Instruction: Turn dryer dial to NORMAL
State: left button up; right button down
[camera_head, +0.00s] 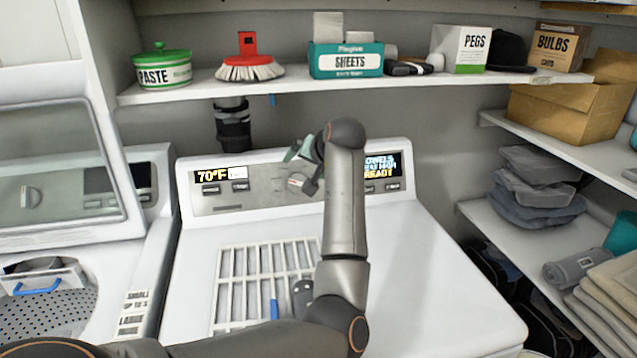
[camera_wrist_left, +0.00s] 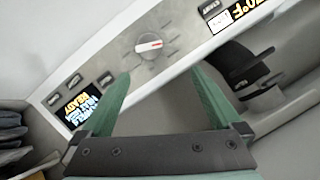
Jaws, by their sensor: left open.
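The dryer's dial (camera_head: 297,182) is a round grey knob in the middle of the control panel (camera_head: 250,200), partly hidden by my left gripper in the head view. In the left wrist view the dial (camera_wrist_left: 149,44) shows whole, with a white and red pointer bar and small marks around it, too small to read. My left gripper (camera_head: 301,152) is in front of the panel close to the dial. In the left wrist view its green fingers (camera_wrist_left: 160,78) are apart, with the dial beyond and between their tips, not gripped. My right gripper is not in view.
Displays flank the dial, one reading 70°F (camera_head: 209,174). A white rack (camera_head: 225,290) lies on the dryer top. A shelf (camera_head: 200,88) above holds a paste tub (camera_head: 163,72), a brush (camera_head: 249,68) and boxes. The washer (camera_head: 150,215) stands left; shelves of folded cloth are right.

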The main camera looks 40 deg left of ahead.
aim_at(299, 182)
pick_arm(q)
jog(key=shift+n+h, duration=0.4)
jog(key=shift+n, duration=0.2)
jog(key=x, duration=0.8)
jog(key=d+p+x, duration=0.1)
jog(key=x, duration=0.3)
jog(key=shift+w+f, duration=0.15)
jog(key=shift+f, duration=0.15)
jog(key=c, duration=1.3)
jog(key=shift+c, duration=0.2)
